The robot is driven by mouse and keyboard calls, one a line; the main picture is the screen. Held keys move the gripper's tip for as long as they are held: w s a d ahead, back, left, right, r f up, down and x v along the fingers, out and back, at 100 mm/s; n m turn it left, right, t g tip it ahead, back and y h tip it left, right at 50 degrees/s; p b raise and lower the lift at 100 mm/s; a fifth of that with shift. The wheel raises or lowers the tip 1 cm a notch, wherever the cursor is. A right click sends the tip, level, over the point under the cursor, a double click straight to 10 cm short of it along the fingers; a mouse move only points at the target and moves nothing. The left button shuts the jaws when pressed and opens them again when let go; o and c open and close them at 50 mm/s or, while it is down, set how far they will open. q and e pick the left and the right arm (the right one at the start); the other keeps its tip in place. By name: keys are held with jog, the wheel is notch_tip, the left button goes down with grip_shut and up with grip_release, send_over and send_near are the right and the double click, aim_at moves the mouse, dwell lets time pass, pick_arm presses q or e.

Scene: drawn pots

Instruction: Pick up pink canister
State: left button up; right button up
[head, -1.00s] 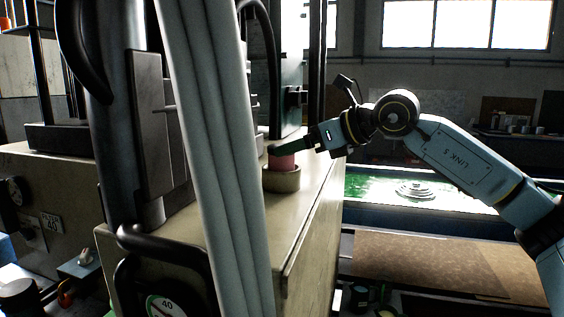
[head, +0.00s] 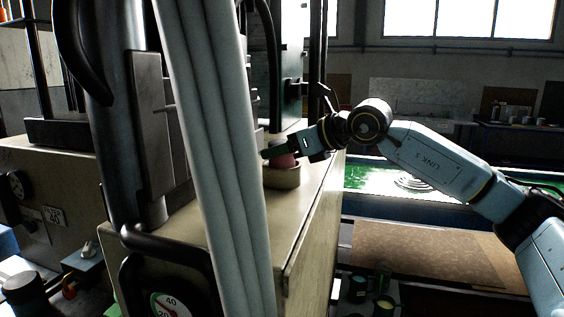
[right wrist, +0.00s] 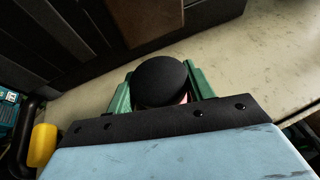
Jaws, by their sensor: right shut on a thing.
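The pink canister (head: 284,161) stands in a low beige ring (head: 282,178) on the cream machine top, partly covered by my right gripper (head: 272,152). In the right wrist view its round black top (right wrist: 160,80) sits between the green fingers, with a sliver of pink below it. My right gripper is shut on the canister, coming in from the right in the head view. The canister's lower part is hidden by the ring, and I cannot tell whether it has lifted off the ring's floor. My left gripper is not in view.
A thick grey column (head: 215,150) stands close on the left of the ring. A dark upright machine part (head: 281,70) rises just behind the canister. The cream machine top (head: 305,195) is bare in front and drops off at its right edge.

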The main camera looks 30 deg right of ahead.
notch_tip(320, 180, up, 10)
jog(key=shift+r, duration=0.1)
dwell(0.5)
